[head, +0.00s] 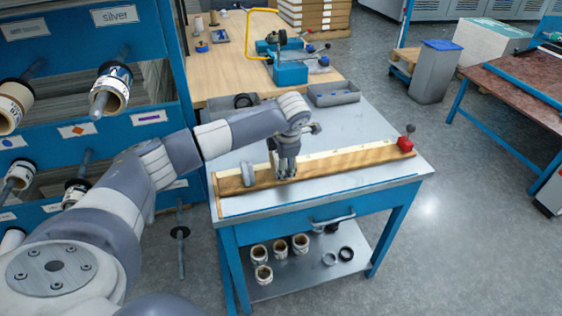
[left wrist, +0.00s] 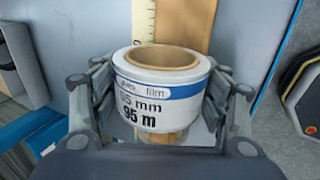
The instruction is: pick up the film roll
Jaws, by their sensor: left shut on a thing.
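The film roll (left wrist: 158,98) is a white roll with a blue band, a brown cardboard core and printed text, "film" and "95 m". It fills the middle of the left wrist view with its open core facing the camera. My left gripper (left wrist: 160,110) has its fingers on both sides of the roll and is shut on it. In the head view the left gripper (head: 285,172) points down over the wooden measuring board, and the roll is mostly hidden there by the fingers. I cannot tell whether the roll touches the board. My right gripper is not in view.
Several rolls stand on the lower shelf (head: 310,273). A blue rack with rolls on pegs (head: 110,88) is at left.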

